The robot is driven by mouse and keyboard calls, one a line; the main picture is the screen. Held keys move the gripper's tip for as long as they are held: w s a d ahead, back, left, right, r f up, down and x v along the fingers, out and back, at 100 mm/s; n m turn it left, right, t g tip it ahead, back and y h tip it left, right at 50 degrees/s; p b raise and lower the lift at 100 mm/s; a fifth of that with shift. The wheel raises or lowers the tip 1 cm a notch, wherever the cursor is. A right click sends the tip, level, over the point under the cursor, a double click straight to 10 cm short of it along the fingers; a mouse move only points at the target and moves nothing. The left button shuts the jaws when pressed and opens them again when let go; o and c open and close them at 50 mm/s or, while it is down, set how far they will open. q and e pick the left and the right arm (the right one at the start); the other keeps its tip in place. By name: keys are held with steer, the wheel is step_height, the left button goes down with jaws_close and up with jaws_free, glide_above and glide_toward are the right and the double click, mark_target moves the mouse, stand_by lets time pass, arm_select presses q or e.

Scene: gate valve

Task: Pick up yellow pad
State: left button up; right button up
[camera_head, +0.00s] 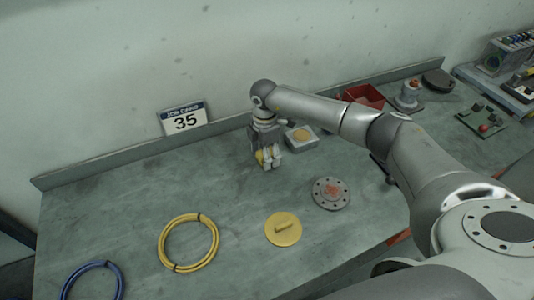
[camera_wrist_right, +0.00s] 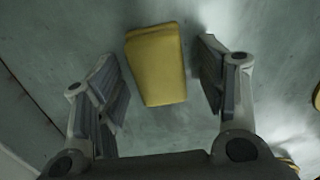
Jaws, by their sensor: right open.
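The yellow pad (camera_wrist_right: 157,64) is a wedge-like block in the right wrist view. It lies between the two open fingers of my right gripper (camera_wrist_right: 160,80), with a gap on each side, and neither finger touches it. In the head view my right gripper (camera_head: 268,160) points down over the bench, and a bit of yellow (camera_head: 260,156) shows at its fingers, mostly hidden by them. My left gripper is not in view.
A red bin (camera_head: 365,94) is behind my arm.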

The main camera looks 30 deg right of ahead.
steer(key=c, duration=1)
steer(key=shift+r, duration=0.15)
steer(key=shift+r, duration=0.55)
steer(key=s+a+r+b, duration=0.1)
steer(key=s+a+r, duration=0.1)
steer(key=s+r, duration=0.2)
steer(key=s+a+r+b, duration=0.2)
steer(key=s+a+r, duration=0.1)
steer(key=s+r, duration=0.1)
steer(key=s+a+r+b, duration=0.2)
steer(key=s+r, duration=0.1)
steer(key=s, duration=0.1)
steer(key=shift+a+r, duration=0.2)
steer(key=shift+r, duration=0.2)
